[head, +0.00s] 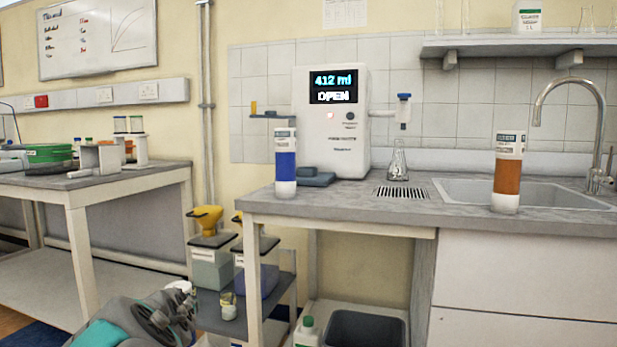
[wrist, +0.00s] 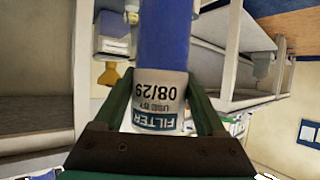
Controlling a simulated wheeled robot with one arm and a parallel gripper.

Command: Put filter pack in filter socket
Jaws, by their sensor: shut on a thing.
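In the wrist view my gripper (wrist: 160,98) is shut on a filter pack, a blue cylinder (wrist: 164,38) with a white labelled end reading FILTER, use by 08/29, upside down in the picture. Its far end runs out of the frame. In the head view my arm is at the bottom left, and the fingers do not show clearly there. A white dispenser machine (head: 331,125) stands on the counter, its screen reading 412 ml and OPEN. It has a side ledge at left and a blue-topped spout at right. I cannot tell which part is the filter socket.
Another blue cylinder (head: 285,170) stands at the counter's left end, an orange one (head: 507,177) before the sink (head: 540,193). A flask (head: 397,163) stands beside a drain grille. A low cart (head: 240,318) with yellow-funnelled containers is below. A side bench (head: 105,178) is at left.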

